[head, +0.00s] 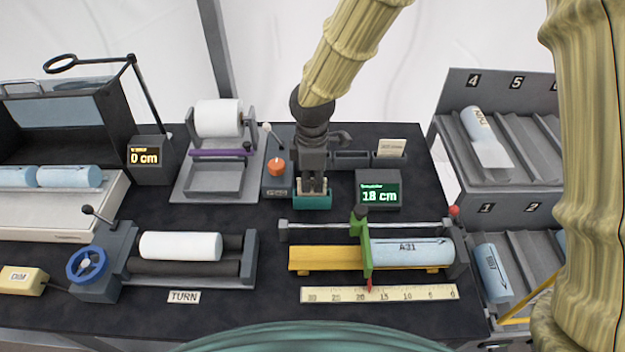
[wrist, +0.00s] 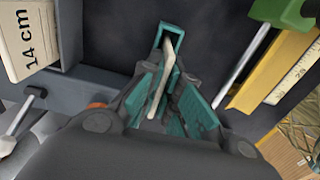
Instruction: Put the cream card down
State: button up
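The cream card (wrist: 165,78) shows edge-on in the wrist view, standing slightly tilted between my fingers. Its lower end is at a small teal holder (head: 312,202); the holder's rim also shows in the wrist view (wrist: 172,30). My gripper (head: 313,186) points down right over the holder. In the wrist view its teal ribbed finger pads (wrist: 170,102) stand apart on either side of the card, with a gap on the right side. Whether the card touches the left pad is hard to tell. In the head view my fingers hide most of the card.
Another cream card (head: 391,147), reading 14 cm in the wrist view (wrist: 27,35), stands in a slot behind the 18 cm display (head: 378,190). An orange knob (head: 277,167) is close left. The yellow measuring bench (head: 325,262) with its green slider is in front.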

jog(key=o, duration=0.4)
notch_tip(320, 180, up, 12)
jog(key=shift+r+b, duration=0.2)
jog(key=shift+b, duration=0.75)
jog(key=shift+f, duration=0.1)
